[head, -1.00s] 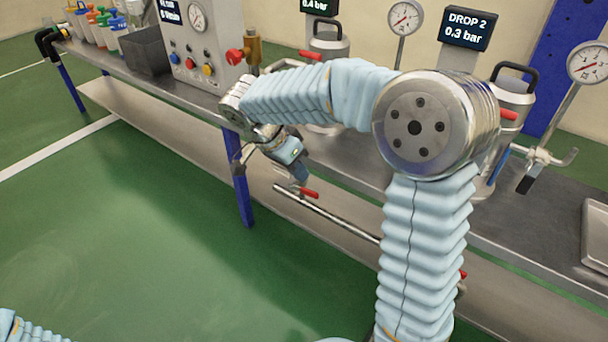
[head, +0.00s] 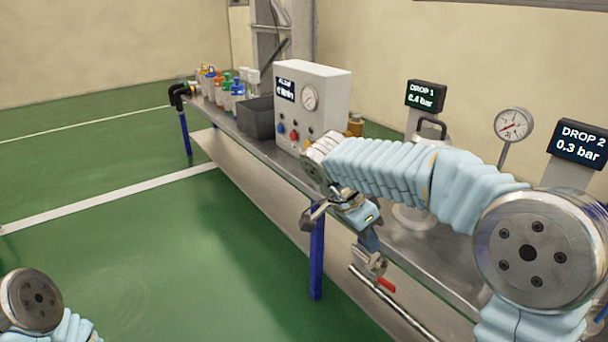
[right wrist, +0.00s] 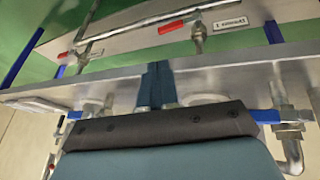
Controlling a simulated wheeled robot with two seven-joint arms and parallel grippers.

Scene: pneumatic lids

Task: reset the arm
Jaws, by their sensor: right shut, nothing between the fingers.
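My right gripper (head: 369,243) hangs fingers-down in front of the bench's front edge, above the pipe below. In the right wrist view the two dark blue fingers (right wrist: 156,70) are together with nothing between them. The right arm, in a pale blue ribbed sleeve, reaches across the right side of the head view and hides part of the bench. Part of my left arm (head: 38,298) shows at the bottom left corner; its gripper is outside the picture.
The steel bench (head: 270,150) carries a control box (head: 322,90), a dark bin (head: 256,118), several coloured bottles (head: 222,90) and a lidded vessel (head: 428,135). A pipe with a red valve handle (head: 387,285) runs below. The green floor (head: 150,250) at left is clear.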

